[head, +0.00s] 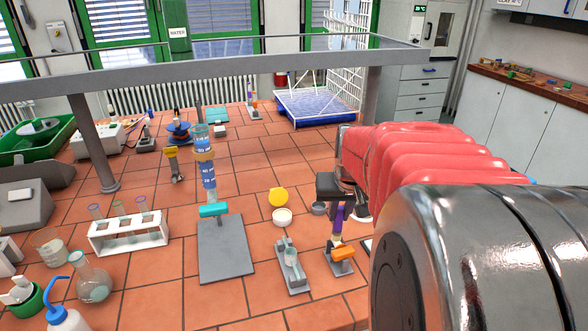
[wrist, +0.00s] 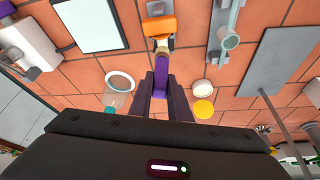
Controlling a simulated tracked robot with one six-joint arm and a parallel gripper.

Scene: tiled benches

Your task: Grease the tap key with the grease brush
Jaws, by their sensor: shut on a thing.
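My gripper (wrist: 166,100) is shut on the purple handle of the grease brush (wrist: 162,66). The brush also shows upright below the gripper in the head view (head: 339,219). Its pale lower end meets an orange block (head: 342,254) on a small grey base; I cannot tell whether it rests in the block or just touches it. Left of it, a grey cradle (head: 296,284) holds a pale glass-like piece (head: 290,257), which looks like the tap key. In the wrist view this piece (wrist: 228,40) lies right of the brush.
An open white pot (head: 282,217) and a yellow lid (head: 277,197) lie behind the cradle. A glass beaker (wrist: 117,92) is close to my gripper. A burette (head: 208,175) stands over a grey plate (head: 226,250). A test-tube rack (head: 128,235) is farther left.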

